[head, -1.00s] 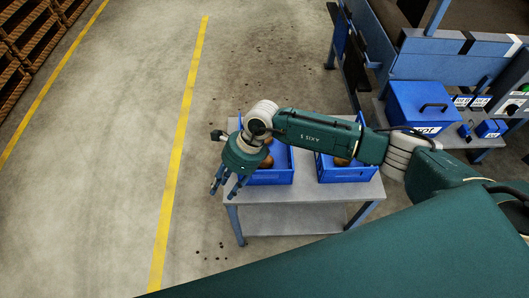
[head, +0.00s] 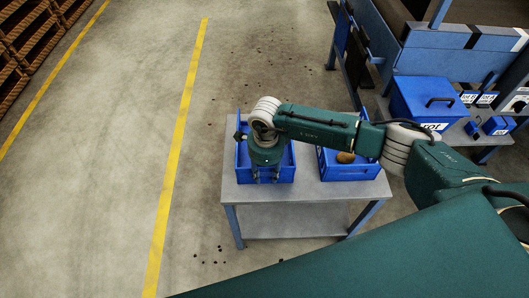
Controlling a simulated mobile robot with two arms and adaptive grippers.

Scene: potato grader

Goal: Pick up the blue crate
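Two blue crates stand on a grey table (head: 300,196). The left blue crate (head: 243,172) is largely covered by my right gripper (head: 265,176). The right blue crate (head: 348,173) is partly behind my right arm, with a brown potato (head: 345,157) showing in it. My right gripper points down at the front part of the left crate. Its fingers are small and dark here, and I cannot tell whether they are open or touching the crate. My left gripper is not in the picture.
A blue lidded box (head: 425,104) with a black handle stands on the workbench at the right, beside small blue bins (head: 496,125). Wooden pallets (head: 28,38) are at the upper left. The floor left of the table is clear, with yellow lines (head: 176,150).

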